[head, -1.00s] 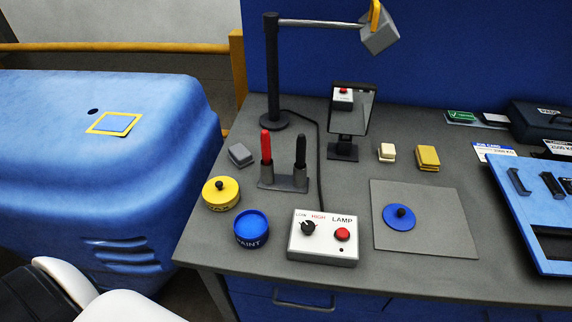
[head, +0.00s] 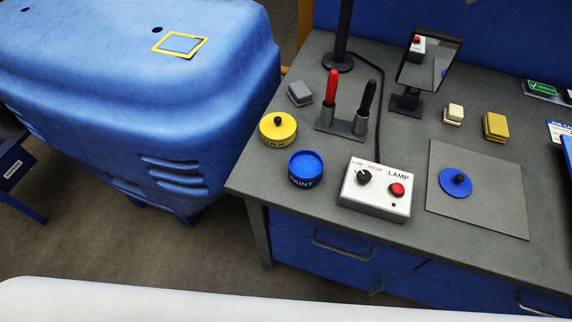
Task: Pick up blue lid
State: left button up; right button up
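The blue lid (head: 456,183) is a flat round disc with a black knob. It lies on a grey square mat (head: 503,215) on the workbench, right of the lamp control box. An open blue paint tin (head: 306,169) stands on the bench left of that box. Neither of my grippers is in view. A white part of mine crosses the bottom of the picture.
The lamp box (head: 376,189) stands between tin and mat. Behind are a yellow wax tin (head: 278,129), a holder (head: 341,125) with red and black pens, a mirror (head: 429,62), and small blocks (head: 495,127). A blue machine cover (head: 140,85) stands left of the bench.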

aim_at(455, 184)
jog(key=k+l+u, duration=0.25)
jog(key=k+l, duration=0.15)
jog(key=k+l+u, duration=0.3)
jog(key=k, duration=0.2)
